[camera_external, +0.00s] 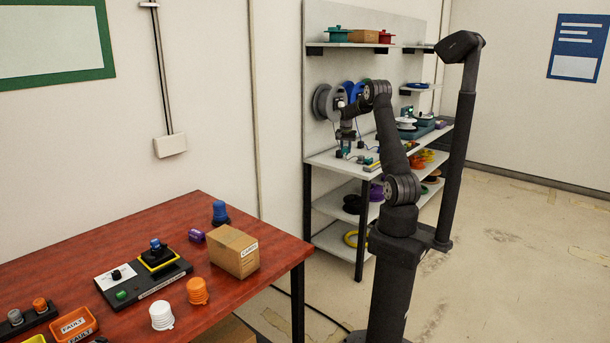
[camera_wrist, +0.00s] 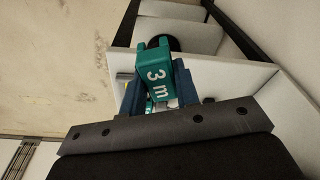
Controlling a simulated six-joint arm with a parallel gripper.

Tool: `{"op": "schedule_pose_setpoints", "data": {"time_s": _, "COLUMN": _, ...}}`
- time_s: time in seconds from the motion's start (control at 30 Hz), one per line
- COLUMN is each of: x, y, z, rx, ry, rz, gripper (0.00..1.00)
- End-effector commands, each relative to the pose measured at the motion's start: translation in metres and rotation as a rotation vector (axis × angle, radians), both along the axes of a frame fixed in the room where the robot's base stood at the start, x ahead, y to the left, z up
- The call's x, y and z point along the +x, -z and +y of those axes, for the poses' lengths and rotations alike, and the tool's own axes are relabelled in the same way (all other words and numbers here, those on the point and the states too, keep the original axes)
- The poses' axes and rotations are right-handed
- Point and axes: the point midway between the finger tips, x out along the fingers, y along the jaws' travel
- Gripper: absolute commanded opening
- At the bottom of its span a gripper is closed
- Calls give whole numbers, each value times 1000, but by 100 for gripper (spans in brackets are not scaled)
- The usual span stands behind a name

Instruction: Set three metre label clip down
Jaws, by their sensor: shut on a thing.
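The three metre label clip (camera_wrist: 155,76) is a teal-green block marked "3 m" in white, seen in the wrist view. My gripper (camera_wrist: 155,88) is shut on it, with a dark blue finger on each side. In the external view my gripper (camera_external: 346,138) points down over the near-left end of the white workbench (camera_external: 325,160). The clip is too small there to tell apart from other small green things close by. I cannot tell whether the clip touches the bench.
Spools (camera_external: 327,102) hang on the panel behind my gripper. Small coloured items (camera_external: 371,166) lie on the bench close by. Shelves below hold coloured rings (camera_external: 354,239). A red table (camera_external: 215,285) with a cardboard box (camera_external: 234,252) and several buttons stands at the left.

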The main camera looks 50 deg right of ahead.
Motion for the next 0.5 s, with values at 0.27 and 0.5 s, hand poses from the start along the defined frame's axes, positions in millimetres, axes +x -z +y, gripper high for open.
{"op": "schedule_pose_setpoints", "data": {"time_s": 0.27, "x": 55, "y": -8, "z": 135, "rx": 0, "ry": -214, "rz": 0, "gripper": 7}}
{"op": "schedule_pose_setpoints", "data": {"time_s": 0.5, "x": 74, "y": -13, "z": 251, "rx": 0, "ry": -393, "rz": 0, "gripper": 7}}
